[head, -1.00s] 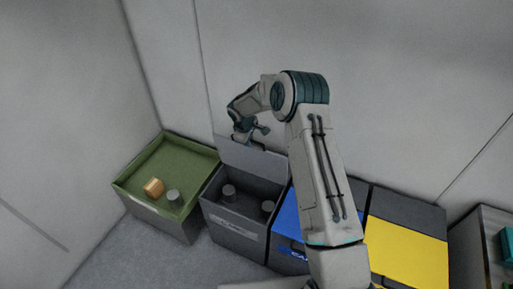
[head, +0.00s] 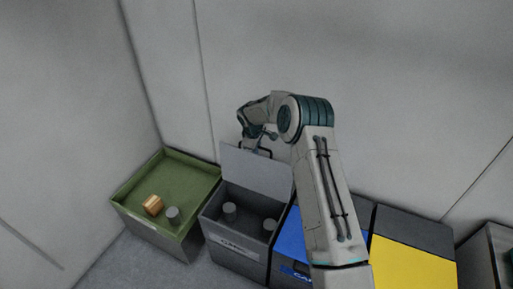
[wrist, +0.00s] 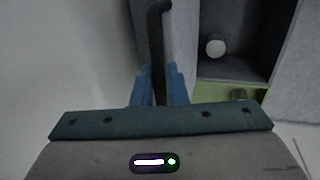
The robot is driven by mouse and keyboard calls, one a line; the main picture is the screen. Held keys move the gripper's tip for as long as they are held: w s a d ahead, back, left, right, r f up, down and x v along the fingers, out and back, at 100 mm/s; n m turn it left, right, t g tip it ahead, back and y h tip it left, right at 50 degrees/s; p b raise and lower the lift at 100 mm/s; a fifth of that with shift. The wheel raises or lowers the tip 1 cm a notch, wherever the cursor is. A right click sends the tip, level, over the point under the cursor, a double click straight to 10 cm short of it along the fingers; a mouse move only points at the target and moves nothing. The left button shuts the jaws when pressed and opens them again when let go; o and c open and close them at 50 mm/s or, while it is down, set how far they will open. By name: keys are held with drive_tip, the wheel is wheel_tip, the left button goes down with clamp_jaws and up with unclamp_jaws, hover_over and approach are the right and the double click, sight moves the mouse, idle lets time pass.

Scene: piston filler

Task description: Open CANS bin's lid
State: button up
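The grey bin (head: 213,228) stands open, its grey lid (head: 250,166) raised steeply at the back. A white label (head: 237,248) on its front is too blurred to read surely. The blue bin (head: 291,240) beside it bears a label that seems to start with "CA". My gripper (head: 262,140) is at the top of the raised grey lid, at a dark handle (head: 269,153). In the wrist view, the blue fingers of my gripper (wrist: 160,88) sit close on both sides of the dark handle bar (wrist: 159,45) and look shut on it.
An open green bin (head: 130,204) at the left holds an orange-brown object (head: 153,205) and a grey cylinder (head: 172,215). A yellow-lidded bin (head: 412,265) is at the right. A wall (head: 400,100) rises close behind.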

drive_tip(key=shift+o, duration=0.7)
drive_tip(key=shift+r, duration=0.1)
drive_tip(key=b+v, duration=0.1)
drive_tip(key=v, duration=1.2)
drive_tip(key=shift+r, duration=0.25)
drive_tip(key=shift+s+a, duration=0.1)
drive_tip(key=shift+s, duration=0.05)
